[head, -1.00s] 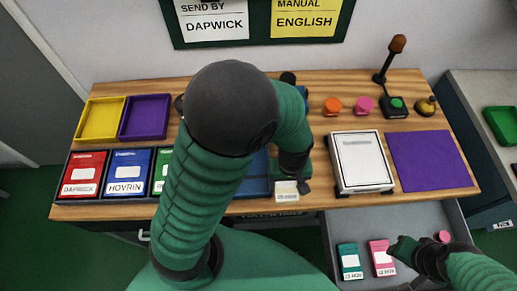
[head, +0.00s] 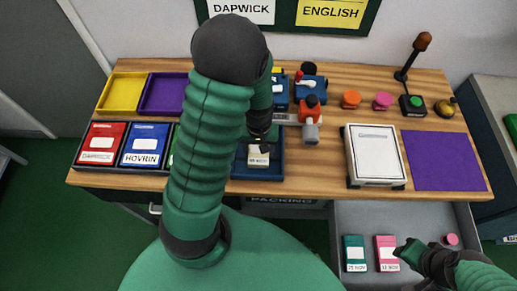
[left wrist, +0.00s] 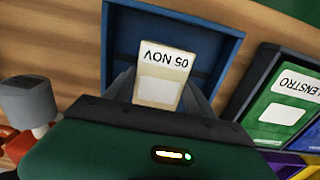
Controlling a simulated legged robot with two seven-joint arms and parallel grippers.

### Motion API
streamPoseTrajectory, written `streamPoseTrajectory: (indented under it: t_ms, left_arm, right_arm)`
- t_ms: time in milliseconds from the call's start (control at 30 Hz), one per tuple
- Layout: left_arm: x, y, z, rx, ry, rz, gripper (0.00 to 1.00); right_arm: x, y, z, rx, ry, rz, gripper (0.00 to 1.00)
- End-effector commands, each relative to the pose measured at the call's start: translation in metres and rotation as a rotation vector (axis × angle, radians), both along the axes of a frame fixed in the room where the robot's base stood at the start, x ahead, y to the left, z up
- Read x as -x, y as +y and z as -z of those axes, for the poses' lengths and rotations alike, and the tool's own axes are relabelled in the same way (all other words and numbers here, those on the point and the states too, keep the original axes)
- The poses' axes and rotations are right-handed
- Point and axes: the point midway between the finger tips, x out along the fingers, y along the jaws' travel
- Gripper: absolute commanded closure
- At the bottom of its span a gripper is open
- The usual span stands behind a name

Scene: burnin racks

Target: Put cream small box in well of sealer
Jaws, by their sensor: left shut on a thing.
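The cream small box (head: 259,157) is held in my left gripper (head: 262,142), over the blue tray (head: 240,171) at the front of the wooden table. In the left wrist view the cream box (left wrist: 160,85), labelled "05 NOV", sits between the grey fingers, with the blue tray (left wrist: 215,40) behind it. I cannot tell whether the box touches the tray. A blue and red device (head: 310,112) with a grey cylinder, which may be the sealer, stands right of my left arm, partly hidden. Its well is not clear. My right gripper (head: 405,250) is near the pink box; its opening is unclear.
An open grey drawer (head: 352,215) holds a teal box (head: 354,253), a pink box (head: 386,252) and a pink round piece. A white-topped block (head: 376,155) and a purple mat (head: 445,160) are at right. Colored binders (head: 145,145) and empty trays (head: 122,93) are at left.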

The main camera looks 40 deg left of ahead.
Motion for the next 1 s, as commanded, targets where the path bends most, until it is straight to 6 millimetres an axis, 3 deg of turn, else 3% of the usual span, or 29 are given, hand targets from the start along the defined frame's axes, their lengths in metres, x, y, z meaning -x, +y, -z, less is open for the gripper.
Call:
streamPoseTrajectory:
  t_ms: [200, 233, 367, 733, 867, 1000]
  left_arm:
    - [0.001, 0.002, 0.003, 0.001, -0.001, -0.002, 0.81]
    - [0.001, 0.002, 0.002, 0.002, -0.001, -0.002, 0.33]
    - [0.001, 0.001, 0.001, 0.001, -0.001, -0.002, 0.16]
    - [0.000, 0.001, -0.005, 0.000, -0.003, -0.001, 0.15]
    - [-0.001, 0.002, -0.030, 0.000, -0.006, -0.001, 0.15]
    - [-0.001, 0.001, -0.068, 0.000, -0.008, 0.000, 0.15]
  right_arm:
    - [0.000, 0.000, 0.002, 0.000, 0.000, 0.000, 0.64]
    - [0.000, 0.000, 0.001, 0.000, 0.000, 0.000, 0.64]
    - [0.000, 0.000, 0.001, 0.000, 0.000, 0.000, 0.64]
    - [0.000, 0.000, -0.002, 0.000, 0.000, 0.000, 0.64]
    - [0.000, 0.000, -0.007, 0.000, 0.000, 0.000, 0.64]
    - [0.000, 0.000, -0.014, 0.000, 0.000, 0.000, 0.64]
